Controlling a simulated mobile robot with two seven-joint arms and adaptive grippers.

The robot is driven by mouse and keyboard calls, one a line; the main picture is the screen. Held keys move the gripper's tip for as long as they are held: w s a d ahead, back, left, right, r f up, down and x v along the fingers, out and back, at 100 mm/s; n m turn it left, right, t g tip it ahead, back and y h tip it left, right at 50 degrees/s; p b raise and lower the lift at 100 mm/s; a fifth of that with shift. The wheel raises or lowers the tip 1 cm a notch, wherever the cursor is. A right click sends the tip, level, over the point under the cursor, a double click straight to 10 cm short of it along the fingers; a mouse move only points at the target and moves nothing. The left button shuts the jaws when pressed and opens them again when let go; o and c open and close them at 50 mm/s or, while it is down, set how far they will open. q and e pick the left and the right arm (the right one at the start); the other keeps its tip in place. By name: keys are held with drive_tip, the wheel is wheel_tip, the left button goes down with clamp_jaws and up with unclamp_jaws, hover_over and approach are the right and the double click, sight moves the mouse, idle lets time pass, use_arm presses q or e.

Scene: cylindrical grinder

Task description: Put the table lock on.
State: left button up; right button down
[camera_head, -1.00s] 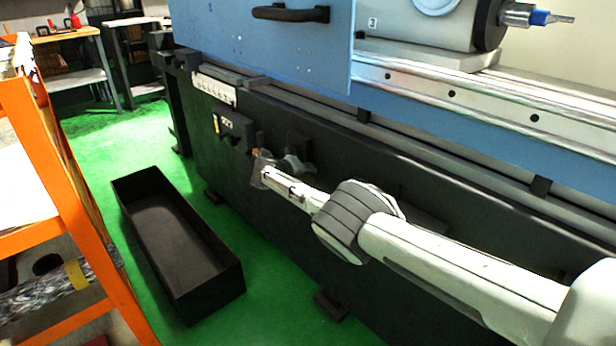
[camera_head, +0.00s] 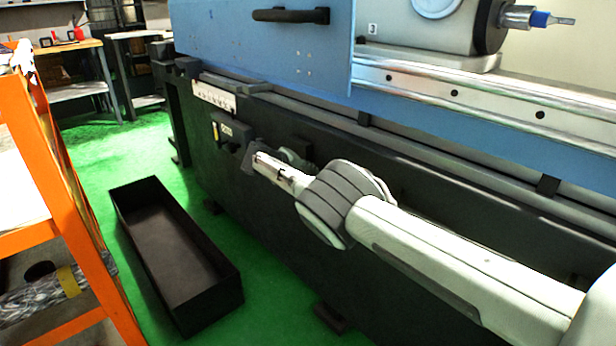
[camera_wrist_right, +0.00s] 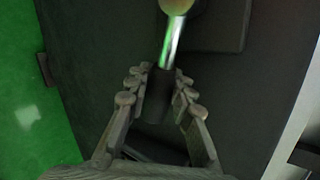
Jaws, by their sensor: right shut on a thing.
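The table lock shows as a lever on the dark machine front. In the right wrist view it has a black grip (camera_wrist_right: 157,103), a shiny metal rod (camera_wrist_right: 170,45) and a rounded pale brass-coloured end (camera_wrist_right: 177,5) cut by the top edge. My right gripper (camera_wrist_right: 160,92) has its fingers on both sides of the black grip and is shut on it. In the head view my right gripper (camera_head: 250,162) is small and dark against the machine front, and the lever is hard to make out there. My left gripper is not in view.
The grinder's dark base (camera_head: 390,160) stands close behind my right arm. A small control box (camera_head: 229,132) is just left of my gripper. A black open bin (camera_head: 180,310) lies on the green floor, with an orange rack (camera_head: 75,215) at the left.

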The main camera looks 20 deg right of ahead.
drive_tip(key=c, duration=1.3)
unclamp_jaws()
